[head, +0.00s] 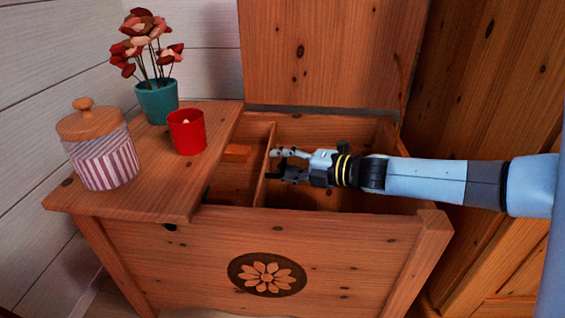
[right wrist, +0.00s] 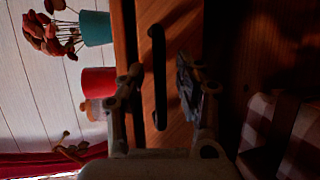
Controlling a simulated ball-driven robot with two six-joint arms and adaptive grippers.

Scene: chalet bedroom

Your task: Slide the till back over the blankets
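The till (head: 262,186) is a wooden tray inside the open chest (head: 320,255), toward its left side and partly under the fixed left top. Checked blankets (right wrist: 285,125) show in the right wrist view; the arm and chest front hide most from the head view. My left gripper is out of view.
A striped jar (head: 103,165), a red candle cup (head: 187,132) and a teal flower pot (head: 157,102) stand on the chest's left top. The raised lid (head: 325,55) stands behind. A wooden wardrobe (head: 490,90) is at the right. The chest rim surrounds my gripper.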

